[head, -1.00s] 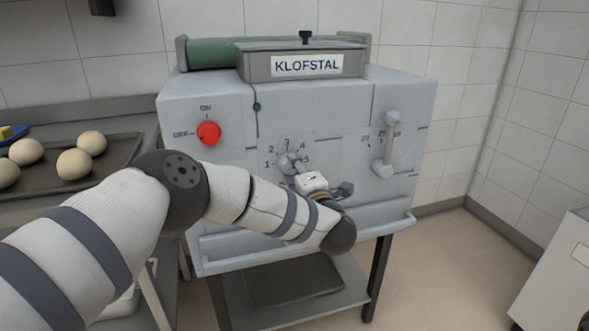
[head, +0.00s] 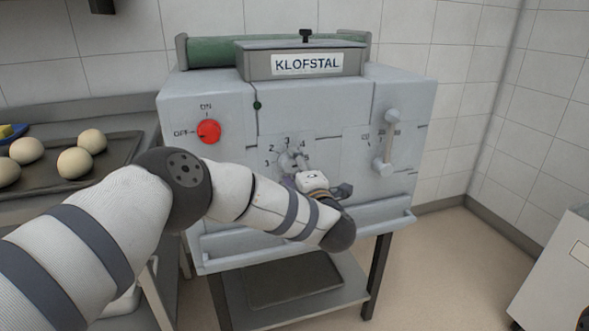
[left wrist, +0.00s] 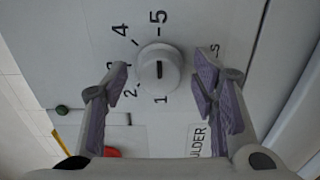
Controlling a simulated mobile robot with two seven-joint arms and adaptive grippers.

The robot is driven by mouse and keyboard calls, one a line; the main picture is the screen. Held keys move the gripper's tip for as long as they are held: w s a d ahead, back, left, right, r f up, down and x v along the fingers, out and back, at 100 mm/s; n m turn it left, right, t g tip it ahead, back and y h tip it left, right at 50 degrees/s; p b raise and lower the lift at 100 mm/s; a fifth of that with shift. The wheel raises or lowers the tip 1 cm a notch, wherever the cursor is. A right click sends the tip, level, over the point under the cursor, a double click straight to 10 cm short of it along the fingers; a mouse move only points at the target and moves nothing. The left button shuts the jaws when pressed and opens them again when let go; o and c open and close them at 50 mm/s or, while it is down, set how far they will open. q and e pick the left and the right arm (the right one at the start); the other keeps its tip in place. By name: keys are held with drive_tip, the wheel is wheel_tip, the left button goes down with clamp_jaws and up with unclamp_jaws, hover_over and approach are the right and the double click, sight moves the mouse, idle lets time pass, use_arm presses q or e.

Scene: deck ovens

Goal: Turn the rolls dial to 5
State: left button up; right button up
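The rolls dial (head: 291,159) is a round grey knob on the front of the KLOFSTAL machine (head: 210,230), ringed by numbers. In the left wrist view the dial (left wrist: 160,68) shows a short dark line lying along the 1-to-5 direction. I cannot tell which end is the pointer. My left gripper (head: 297,174) is in front of the dial, its wrist partly hiding the area below it. In the left wrist view the left gripper (left wrist: 161,82) is open, one finger on each side of the dial, with gaps to both.
A red on/off knob (head: 209,131) is left of the dial, and a lever handle (head: 388,145) is to its right. A tray (head: 122,152) with several dough balls stands on the left counter. A ledge (head: 385,224) runs along the machine's lower front.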

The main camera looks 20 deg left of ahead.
use_arm(q)
drive_tip(key=v, duration=1.2)
drive_tip(key=s+d+f+m+g+h+p, duration=0.1)
drive_tip(key=s+d+f+m+h, duration=0.2)
drive_tip(key=f+m, duration=0.35)
drive_tip(key=s+f+m+h, duration=0.4)
drive_tip(key=f+m+h, duration=0.1)
drive_tip(key=f, duration=0.3)
drive_tip(key=s+a+f+m+g+h, duration=0.25)
drive_tip(key=s+f+m+g, duration=0.35)
drive_tip(key=s+f, duration=0.6)
drive_tip(key=s+a+m+g, duration=0.2)
drive_tip(key=s+a+g, duration=0.1)
drive_tip(key=s, duration=0.7)
drive_tip(key=s+a+m+g+p, duration=0.1)
drive_tip(key=s+a+g, duration=0.3)
drive_tip(key=s, duration=0.7)
drive_tip(key=s+a+m+g, duration=0.3)
drive_tip(key=s, duration=0.7)
drive_tip(key=shift+s+a+m+g+p, duration=0.3)
drive_tip(key=shift+s+a+m, duration=0.05)
drive_tip(key=shift+a, duration=0.05)
use_arm(e)
drive_tip(key=shift+t, duration=0.7)
drive_tip(key=w+r, duration=0.3)
drive_tip(key=shift+w+r, duration=0.1)
drive_tip(key=shift+r, duration=0.05)
